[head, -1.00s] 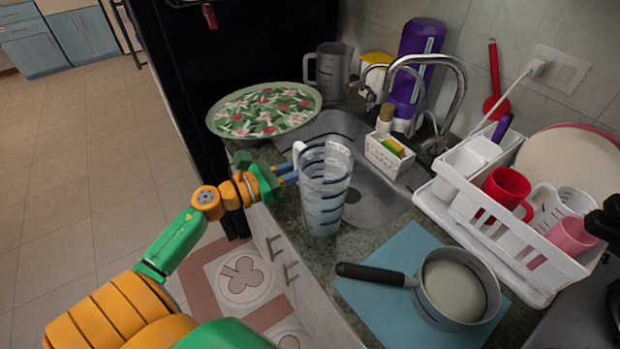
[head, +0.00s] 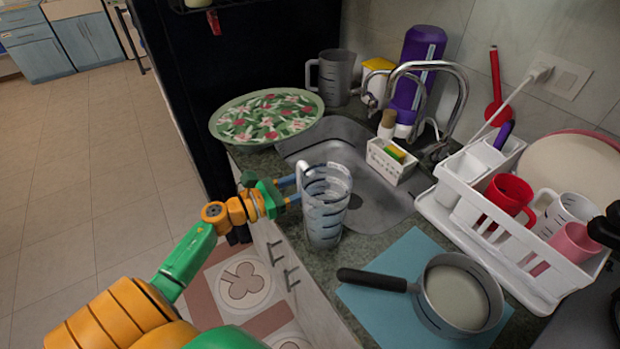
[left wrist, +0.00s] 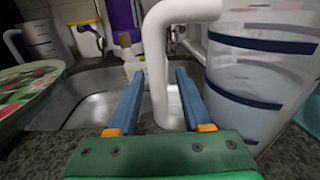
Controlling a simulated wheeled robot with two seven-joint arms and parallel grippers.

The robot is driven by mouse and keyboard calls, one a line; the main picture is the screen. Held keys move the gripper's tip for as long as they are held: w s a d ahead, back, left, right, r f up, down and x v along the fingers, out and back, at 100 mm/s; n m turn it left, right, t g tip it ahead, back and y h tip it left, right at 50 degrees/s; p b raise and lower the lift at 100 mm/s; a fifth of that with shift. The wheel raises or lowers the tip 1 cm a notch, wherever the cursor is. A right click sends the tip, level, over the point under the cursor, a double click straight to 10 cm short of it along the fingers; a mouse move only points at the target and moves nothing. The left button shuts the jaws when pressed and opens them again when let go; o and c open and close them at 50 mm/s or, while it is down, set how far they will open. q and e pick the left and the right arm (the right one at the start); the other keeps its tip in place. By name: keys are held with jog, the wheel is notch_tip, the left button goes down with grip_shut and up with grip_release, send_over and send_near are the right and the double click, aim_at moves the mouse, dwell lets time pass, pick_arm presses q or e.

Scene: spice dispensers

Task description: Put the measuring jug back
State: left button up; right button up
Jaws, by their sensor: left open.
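The clear measuring jug (head: 326,215) with dark bands stands upright on the counter beside the sink's near left edge. My left gripper (head: 292,190) is at its left side, where the handle is. In the left wrist view, the white handle (left wrist: 158,70) lies between the two spread blue fingers (left wrist: 157,85), nearer the right one. The jug body (left wrist: 255,75) is just right of the fingers. My left gripper is open and around the handle, without a clear grip on it.
A grey jug (head: 335,77) stands behind the floral plate (head: 268,117). The sink (head: 375,195), a sponge caddy (head: 390,160) and faucet are behind the clear jug. A saucepan (head: 458,295) on a blue mat (head: 375,300) and a white dish rack (head: 540,255) are to the right.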

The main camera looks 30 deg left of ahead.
pick_arm(q)
jog(key=shift+s+r, duration=0.1)
jog(key=shift+s, duration=0.05)
jog(key=b+v, duration=0.4)
jog(key=v, duration=0.7)
jog(key=shift+s+a, duration=0.2)
jog(key=shift+s, duration=0.15)
jog(key=shift+r, duration=0.1)
